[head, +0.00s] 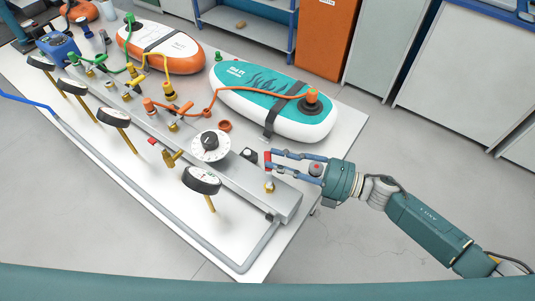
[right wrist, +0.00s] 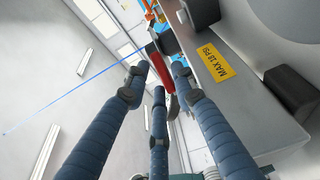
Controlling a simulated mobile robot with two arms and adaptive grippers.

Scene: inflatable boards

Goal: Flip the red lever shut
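The red lever (head: 267,159) stands up from a small brass valve (head: 269,186) at the near right end of the grey manifold (head: 240,185). My right gripper (head: 272,161) reaches in from the right with its blue fingertips at the lever. In the right wrist view the red lever (right wrist: 161,72) lies between the spread fingertips of my right gripper (right wrist: 160,75). The fingers look apart, not closed on it; whether one touches it I cannot tell. My left gripper is not in view.
A round white dial (head: 210,146) and a black-rimmed gauge (head: 202,180) stand left of the lever. A black knob (head: 249,155) is close by. A teal inflatable board (head: 265,98) and an orange one (head: 160,46) lie behind. A yellow pressure label (right wrist: 208,61) is on the manifold.

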